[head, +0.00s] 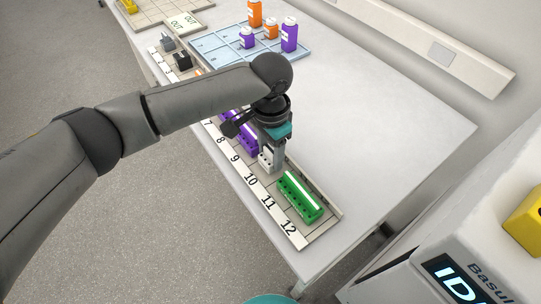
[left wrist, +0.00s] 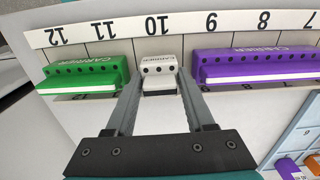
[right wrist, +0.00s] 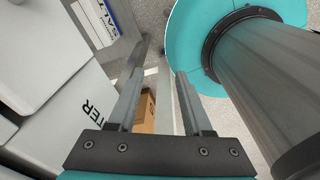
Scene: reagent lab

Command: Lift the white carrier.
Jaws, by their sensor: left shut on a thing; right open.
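The white carrier (left wrist: 159,68) sits at position 10 of the numbered rack, between the green and purple carriers. In the head view the white carrier (head: 266,160) is partly hidden by my left gripper (head: 277,165), which reaches down over it. In the left wrist view the fingers of my left gripper (left wrist: 158,88) stand on either side of the white carrier and are shut on it. My right gripper (right wrist: 158,100) is open and empty, away from the table, over the floor.
A blue tray (head: 215,48) with orange and purple bottles lies farther back. The table's right part is clear. A brown box (right wrist: 144,112) shows below my right gripper.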

